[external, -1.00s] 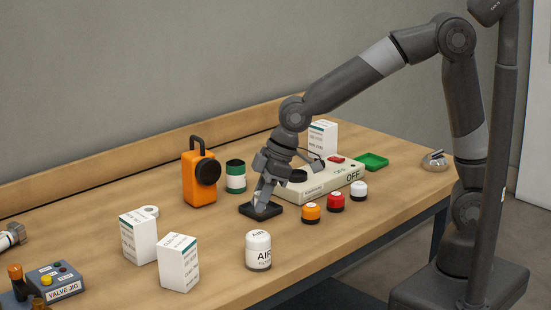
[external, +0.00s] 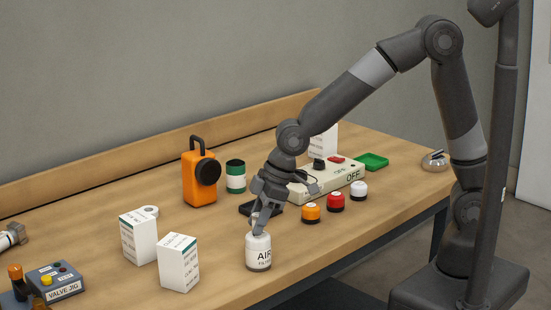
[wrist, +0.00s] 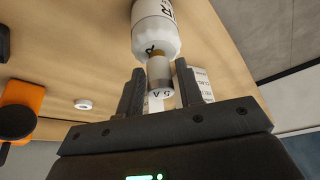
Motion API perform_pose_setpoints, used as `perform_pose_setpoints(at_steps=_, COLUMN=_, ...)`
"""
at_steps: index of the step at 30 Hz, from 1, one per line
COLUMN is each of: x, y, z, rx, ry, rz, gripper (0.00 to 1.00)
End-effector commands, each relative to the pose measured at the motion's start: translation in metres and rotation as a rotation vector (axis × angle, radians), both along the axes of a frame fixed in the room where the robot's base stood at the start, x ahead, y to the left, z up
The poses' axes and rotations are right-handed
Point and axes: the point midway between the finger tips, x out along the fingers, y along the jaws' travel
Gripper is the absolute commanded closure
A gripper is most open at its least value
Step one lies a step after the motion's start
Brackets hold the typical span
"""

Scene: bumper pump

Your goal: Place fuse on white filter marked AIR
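The white filter marked AIR (external: 258,254) stands upright near the front of the workbench. It also shows at the top of the wrist view (wrist: 157,30). My gripper (external: 257,228) points down at the filter's top. In the wrist view, my gripper's fingers (wrist: 161,88) are on both sides of the fuse (wrist: 160,74), a small grey cylinder with a brownish band and a pale end marked "5A". The fuse is in line with the filter's top; I cannot tell whether they touch. In the external view the fingers mostly hide the fuse.
Orange (external: 311,214), red (external: 335,203) and white (external: 358,191) capped parts stand to the right. White boxes (external: 178,263) stand to the left, and an orange pump (external: 199,182) behind. Bare bench surrounds the filter.

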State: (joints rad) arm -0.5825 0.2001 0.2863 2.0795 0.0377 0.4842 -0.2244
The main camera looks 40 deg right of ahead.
Motion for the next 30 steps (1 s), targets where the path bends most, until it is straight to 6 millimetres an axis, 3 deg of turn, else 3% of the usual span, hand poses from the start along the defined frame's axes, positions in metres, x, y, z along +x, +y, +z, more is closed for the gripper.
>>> perform_pose_setpoints(at_steps=4, x=0.0, y=0.0, z=0.0, rx=0.0, ry=0.0, rz=0.0, gripper=0.55)
perform_pose_setpoints(at_steps=14, x=0.0, y=-0.001, z=0.006, rx=0.002, ry=-0.001, rz=0.0, gripper=0.55)
perform_pose_setpoints(at_steps=30, x=-0.018, y=-0.032, z=0.093, rx=0.002, ry=-0.003, rz=-0.001, gripper=0.55)
